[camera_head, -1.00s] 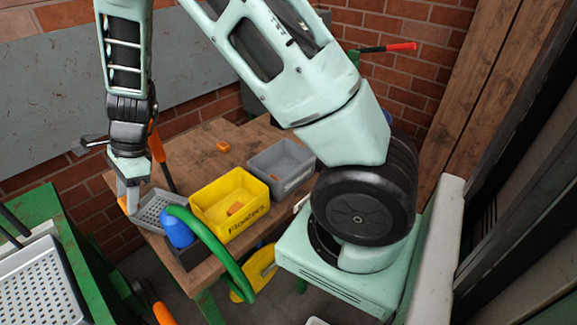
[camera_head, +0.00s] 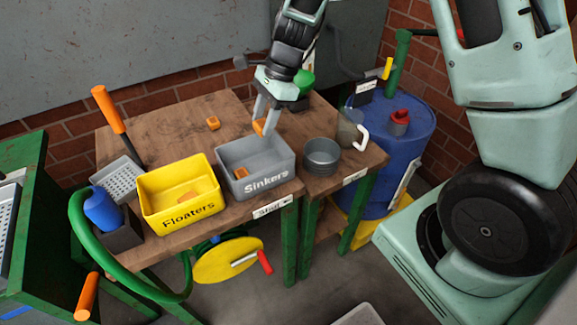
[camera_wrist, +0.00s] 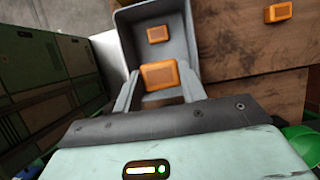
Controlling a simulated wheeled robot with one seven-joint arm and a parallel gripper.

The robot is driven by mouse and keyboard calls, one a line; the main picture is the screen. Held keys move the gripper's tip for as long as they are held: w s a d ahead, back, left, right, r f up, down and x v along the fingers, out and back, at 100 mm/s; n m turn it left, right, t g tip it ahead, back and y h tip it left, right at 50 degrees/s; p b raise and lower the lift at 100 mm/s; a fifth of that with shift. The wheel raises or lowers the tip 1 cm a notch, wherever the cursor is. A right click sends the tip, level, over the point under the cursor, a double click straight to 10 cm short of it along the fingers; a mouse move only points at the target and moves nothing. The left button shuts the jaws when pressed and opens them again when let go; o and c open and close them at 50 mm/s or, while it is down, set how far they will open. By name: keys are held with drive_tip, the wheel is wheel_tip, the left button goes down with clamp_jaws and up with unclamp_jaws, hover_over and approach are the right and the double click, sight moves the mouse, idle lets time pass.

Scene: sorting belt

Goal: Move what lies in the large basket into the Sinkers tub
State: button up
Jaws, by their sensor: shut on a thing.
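My gripper (camera_head: 265,122) is shut on an orange block (camera_head: 258,127) above the back right part of the grey Sinkers tub (camera_head: 262,181). In the wrist view the held block (camera_wrist: 159,75) sits between the two fingers (camera_wrist: 158,88), over the tub (camera_wrist: 120,40). Another orange block (camera_head: 240,172) lies inside the tub, and it also shows in the wrist view (camera_wrist: 158,34). A perforated light grey basket (camera_head: 8,215) is cut off at the left edge of the head view, so its contents are hidden.
The yellow Floaters tub (camera_head: 182,212) stands left of the Sinkers tub with an orange piece (camera_head: 188,197) inside. A loose orange block (camera_head: 213,123) lies on the table behind. A small perforated tray (camera_head: 120,180), a round grey pot (camera_head: 322,156) and a clear jug (camera_head: 350,130) stand nearby.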

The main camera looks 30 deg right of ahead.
drive_tip(key=shift+s+d+f, duration=0.1)
drive_tip(key=shift+d+f, duration=0.1)
drive_tip(key=shift+f, duration=1.45)
drive_tip(key=shift+w+d+f, duration=0.1)
drive_tip(key=shift+d+f, duration=0.1)
drive_tip(key=shift+f, duration=1.5)
drive_tip(key=shift+s+d+f, duration=0.1)
drive_tip(key=shift+d+f, duration=0.1)
drive_tip(key=shift+f, duration=1.45)
drive_tip(key=shift+f, duration=0.1)
drive_tip(key=shift+f+b, duration=0.35)
drive_tip(key=shift+f, duration=0.15)
drive_tip(key=o, duration=1)
drive_tip(key=shift+c, duration=0.2)
drive_tip(key=shift+r, duration=0.1)
